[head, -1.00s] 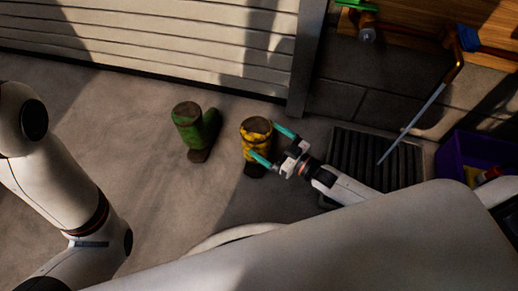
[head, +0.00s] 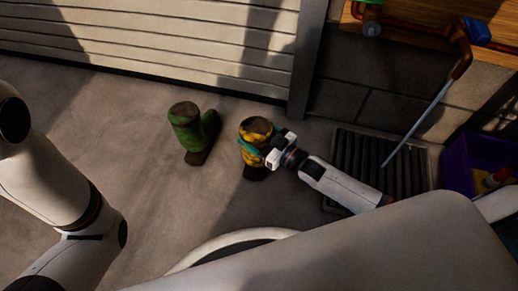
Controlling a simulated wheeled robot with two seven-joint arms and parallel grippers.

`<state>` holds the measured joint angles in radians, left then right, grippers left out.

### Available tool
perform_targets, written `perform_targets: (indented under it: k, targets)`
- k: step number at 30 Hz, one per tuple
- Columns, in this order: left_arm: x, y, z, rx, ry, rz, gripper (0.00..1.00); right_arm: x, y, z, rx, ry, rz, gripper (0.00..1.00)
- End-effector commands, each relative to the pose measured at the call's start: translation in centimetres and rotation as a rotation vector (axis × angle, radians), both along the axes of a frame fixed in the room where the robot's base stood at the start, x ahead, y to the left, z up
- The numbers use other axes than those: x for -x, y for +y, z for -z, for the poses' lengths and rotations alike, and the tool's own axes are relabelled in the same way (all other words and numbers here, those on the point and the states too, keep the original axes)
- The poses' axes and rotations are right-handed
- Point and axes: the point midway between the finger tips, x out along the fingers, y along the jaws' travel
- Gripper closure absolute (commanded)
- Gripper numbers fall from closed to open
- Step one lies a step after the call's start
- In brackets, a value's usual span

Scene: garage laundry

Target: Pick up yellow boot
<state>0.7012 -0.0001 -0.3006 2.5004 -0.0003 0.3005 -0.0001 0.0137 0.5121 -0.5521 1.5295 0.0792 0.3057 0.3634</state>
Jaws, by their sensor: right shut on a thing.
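The yellow boot (head: 257,128), patterned with dark patches, stands upright on the concrete floor near the middle of the head view. My right gripper (head: 255,150) comes in from the right and is shut on the boot's shaft. Its teal fingers lie along the shaft, and the gripper body hides part of the boot's right side. A green boot (head: 186,123) stands upright to the left, apart from the yellow one. My left arm shows at the left edge, but its gripper is out of the picture.
A slatted shutter door (head: 180,45) is behind the boots. A dark ridged mat (head: 365,165) lies right of the gripper, with a stick (head: 416,124) above it. A purple bin (head: 460,165) is at the far right. The floor left of the green boot is clear.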

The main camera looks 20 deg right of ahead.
Motion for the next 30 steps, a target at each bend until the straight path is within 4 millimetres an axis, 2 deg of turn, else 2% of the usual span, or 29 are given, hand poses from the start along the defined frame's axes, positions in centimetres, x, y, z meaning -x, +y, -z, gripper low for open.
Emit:
perform_targets:
  k: [1, 6, 17, 24, 30]
  targets:
    - [0.0, 0.0, 0.0, 0.000, 0.000, 0.000, 1.00, 0.0, 0.0, 0.0, 0.001, 0.000, 0.000, 0.61]
    - [0.0, 0.0, 0.0, 0.000, 0.000, 0.000, 1.00, 0.0, 0.0, 0.1, 0.001, 0.000, 0.000, 0.88]
    - [0.0, 0.0, -0.5, 0.000, 0.001, 0.000, 1.00, -0.1, 0.0, -0.8, 0.000, -0.006, -0.001, 0.89]
    - [0.1, 0.0, -2.9, 0.000, -0.003, 0.000, 1.00, -0.1, 0.0, -3.7, -0.001, -0.007, -0.001, 0.89]
    - [-3.0, 0.2, -2.2, 0.004, 0.095, 0.002, 1.00, -0.1, 0.0, -7.0, 0.000, -0.007, -0.001, 0.89]
